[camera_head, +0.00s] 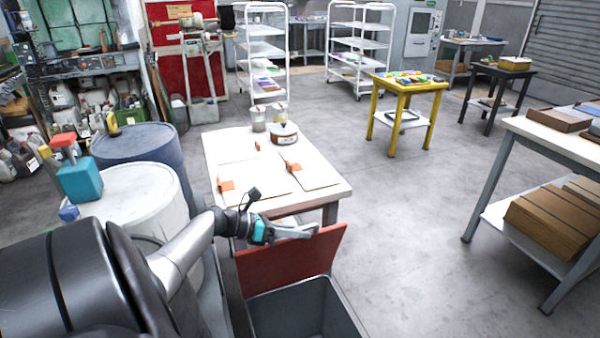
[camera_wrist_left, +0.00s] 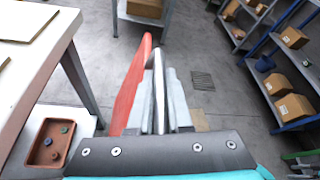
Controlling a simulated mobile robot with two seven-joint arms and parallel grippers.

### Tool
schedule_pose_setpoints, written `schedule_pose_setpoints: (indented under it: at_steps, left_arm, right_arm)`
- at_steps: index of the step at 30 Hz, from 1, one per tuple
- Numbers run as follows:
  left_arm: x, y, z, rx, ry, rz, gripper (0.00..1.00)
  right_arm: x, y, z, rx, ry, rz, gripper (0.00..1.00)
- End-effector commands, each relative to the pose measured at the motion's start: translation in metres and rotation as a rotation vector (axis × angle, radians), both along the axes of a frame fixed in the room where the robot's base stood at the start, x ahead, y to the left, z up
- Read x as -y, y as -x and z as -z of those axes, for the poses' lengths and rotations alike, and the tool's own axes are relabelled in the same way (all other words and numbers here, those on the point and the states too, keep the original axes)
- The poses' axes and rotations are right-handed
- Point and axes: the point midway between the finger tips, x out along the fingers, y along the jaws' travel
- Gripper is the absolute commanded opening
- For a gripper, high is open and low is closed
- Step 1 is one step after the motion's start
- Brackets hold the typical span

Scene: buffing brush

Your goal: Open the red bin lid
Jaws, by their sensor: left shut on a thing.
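The red bin lid (camera_head: 290,256) stands raised at the back of a grey bin (camera_head: 305,308), whose open inside shows in the head view. My left gripper (camera_head: 312,231) is at the lid's upper edge, shut on the lid. In the left wrist view the red lid (camera_wrist_left: 131,88) shows edge-on beside the fingers of my left gripper (camera_wrist_left: 157,75). My right gripper is not in view.
A white-topped table (camera_head: 320,191) with clipboards and a round container (camera_head: 284,135) stands just behind the bin. Drums (camera_head: 140,195) stand on the left. Floor right of the bin is clear up to a workbench (camera_head: 560,145).

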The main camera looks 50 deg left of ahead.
Motion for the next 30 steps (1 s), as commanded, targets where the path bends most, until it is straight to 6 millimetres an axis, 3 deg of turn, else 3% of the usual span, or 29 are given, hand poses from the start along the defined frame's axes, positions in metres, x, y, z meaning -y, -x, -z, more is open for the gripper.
schedule_pose_setpoints:
  at_steps: [10,27,28,30]
  left_arm:
    - [-0.029,-0.014,-0.014,0.014,0.015,0.001,0.0]
    - [-0.036,-0.016,-0.019,0.018,0.014,-0.002,0.0]
    - [-0.036,-0.016,-0.019,0.018,0.014,-0.002,0.18]
    - [-0.036,-0.016,-0.019,0.016,0.013,-0.002,0.26]
  right_arm:
    - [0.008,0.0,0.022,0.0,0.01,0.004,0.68]
    - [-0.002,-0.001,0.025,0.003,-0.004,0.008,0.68]
    - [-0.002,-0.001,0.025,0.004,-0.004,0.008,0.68]
    - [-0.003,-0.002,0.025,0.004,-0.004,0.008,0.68]
